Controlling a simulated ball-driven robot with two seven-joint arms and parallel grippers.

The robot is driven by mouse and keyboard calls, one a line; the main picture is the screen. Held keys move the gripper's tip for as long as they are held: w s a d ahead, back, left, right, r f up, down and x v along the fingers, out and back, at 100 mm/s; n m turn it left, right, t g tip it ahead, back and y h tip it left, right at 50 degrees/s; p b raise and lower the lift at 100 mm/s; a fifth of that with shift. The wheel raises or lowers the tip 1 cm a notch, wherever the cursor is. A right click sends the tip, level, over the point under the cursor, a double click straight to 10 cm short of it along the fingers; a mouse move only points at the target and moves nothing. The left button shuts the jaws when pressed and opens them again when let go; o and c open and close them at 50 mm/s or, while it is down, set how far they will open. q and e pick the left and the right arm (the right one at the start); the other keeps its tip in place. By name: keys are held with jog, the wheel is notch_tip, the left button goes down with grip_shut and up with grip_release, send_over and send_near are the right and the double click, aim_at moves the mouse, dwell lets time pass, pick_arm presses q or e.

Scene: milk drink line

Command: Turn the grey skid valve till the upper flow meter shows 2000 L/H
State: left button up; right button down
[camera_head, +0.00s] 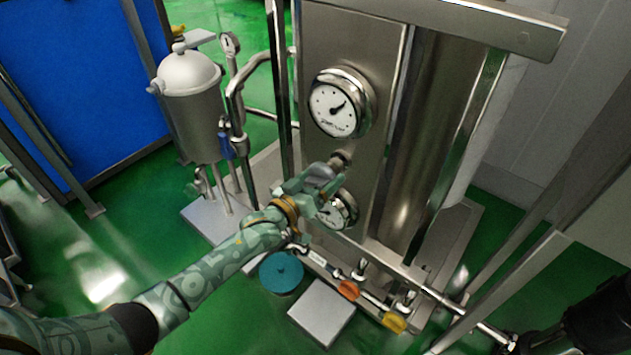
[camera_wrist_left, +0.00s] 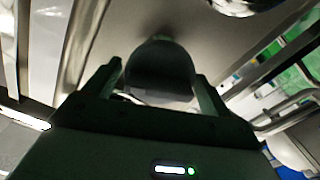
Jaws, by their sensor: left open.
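The upper flow meter (camera_head: 338,105) is a round white dial in a steel rim on the skid's steel panel. Its needle points up and right; its figures are too small to read. The grey skid valve (camera_head: 323,171) sticks out of the panel below it. My left gripper (camera_head: 316,183) is at the valve, with its fingers open. In the left wrist view the valve's dark rounded knob (camera_wrist_left: 160,68) sits between the two finger tips, with narrow gaps on either side. My right gripper is not in view.
A lower dial (camera_head: 338,211) sits just under my left gripper, partly hidden by it. A steel vessel with a white lid (camera_head: 189,75) and piping stand to the left. Orange (camera_head: 348,290) and yellow (camera_head: 394,322) parts line the low pipe. Green floor (camera_head: 130,235) is open at left.

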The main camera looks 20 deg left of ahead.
pick_arm(q)
jog(key=p+v, duration=0.4)
jog(key=v, duration=1.2)
jog(key=shift+p, duration=0.35)
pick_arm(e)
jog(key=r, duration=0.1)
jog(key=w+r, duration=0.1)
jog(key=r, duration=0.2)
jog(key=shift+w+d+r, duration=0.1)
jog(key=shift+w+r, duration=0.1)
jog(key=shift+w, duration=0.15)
pick_arm(q)
jog(key=shift+s, duration=0.15)
